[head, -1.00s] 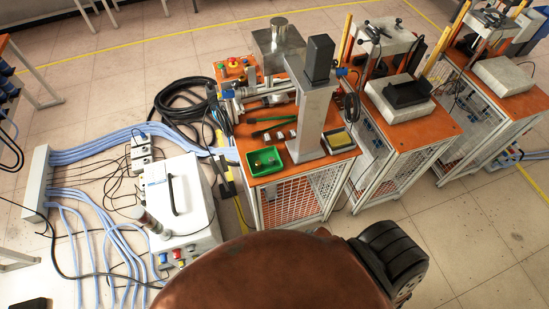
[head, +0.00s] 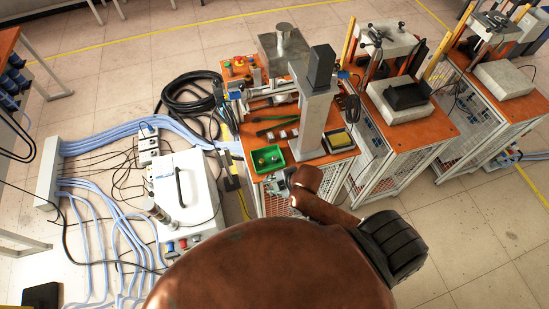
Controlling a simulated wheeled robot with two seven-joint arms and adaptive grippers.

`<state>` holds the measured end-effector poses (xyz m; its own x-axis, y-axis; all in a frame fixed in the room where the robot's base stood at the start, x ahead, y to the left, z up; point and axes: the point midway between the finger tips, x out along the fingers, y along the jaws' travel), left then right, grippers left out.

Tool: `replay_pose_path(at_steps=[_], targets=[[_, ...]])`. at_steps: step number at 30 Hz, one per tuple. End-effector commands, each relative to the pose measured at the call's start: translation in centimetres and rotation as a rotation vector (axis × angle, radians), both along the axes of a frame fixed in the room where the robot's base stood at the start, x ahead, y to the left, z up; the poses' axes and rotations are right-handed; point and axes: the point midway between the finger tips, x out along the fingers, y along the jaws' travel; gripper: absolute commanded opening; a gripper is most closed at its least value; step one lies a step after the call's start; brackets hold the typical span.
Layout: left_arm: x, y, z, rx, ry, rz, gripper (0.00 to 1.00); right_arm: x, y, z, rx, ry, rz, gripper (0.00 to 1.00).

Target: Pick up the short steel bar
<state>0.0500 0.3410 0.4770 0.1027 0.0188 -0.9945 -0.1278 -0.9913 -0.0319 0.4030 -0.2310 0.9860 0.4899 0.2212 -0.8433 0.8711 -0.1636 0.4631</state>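Several small light metal pieces (head: 282,134) lie on the orange top of the near bench (head: 258,139), behind the green tray. I cannot tell at this size which one is the short steel bar. The green tray (head: 259,169) sits at the bench's front left corner with small items in it. My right gripper (head: 277,186) shows small and grey at the end of my brown arm, by the front edge of the bench, just below the tray. Its fingers are too small and partly covered to read. My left gripper is out of view.
A tall grey column (head: 312,122) stands on the bench right of the metal pieces. A yellow-topped box (head: 338,140) and green-handled tool (head: 275,118) lie nearby. A white heater unit (head: 185,195) stands left on the floor, among blue hoses and cables. More benches stand right.

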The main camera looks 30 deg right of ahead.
Motion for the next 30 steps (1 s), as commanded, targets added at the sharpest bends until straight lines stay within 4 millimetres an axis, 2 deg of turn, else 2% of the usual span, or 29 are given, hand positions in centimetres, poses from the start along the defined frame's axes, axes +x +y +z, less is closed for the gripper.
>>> replay_pose_path(at_steps=[6,10,14,18,21,24,30], targets=[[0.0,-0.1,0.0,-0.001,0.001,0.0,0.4,2.8,2.5,0.7,-0.222,-0.126,0.528,0.26],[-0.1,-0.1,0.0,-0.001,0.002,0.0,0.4,4.5,2.2,0.7,-0.419,-0.211,0.937,0.26],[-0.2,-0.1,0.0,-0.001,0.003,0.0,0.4,6.1,-0.8,0.6,-0.628,-0.27,1.337,0.26],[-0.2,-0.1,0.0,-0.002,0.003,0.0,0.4,7.6,-5.3,1.4,-0.794,-0.297,1.639,0.26],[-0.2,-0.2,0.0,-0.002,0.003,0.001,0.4,8.4,-8.0,2.1,-0.87,-0.304,1.771,0.26],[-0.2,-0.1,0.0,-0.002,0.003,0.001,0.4,8.7,-9.6,2.5,-0.911,-0.308,1.846,0.26],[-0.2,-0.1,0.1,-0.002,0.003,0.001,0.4,9.4,-10.0,1.3,-0.926,-0.313,1.882,0.26]])
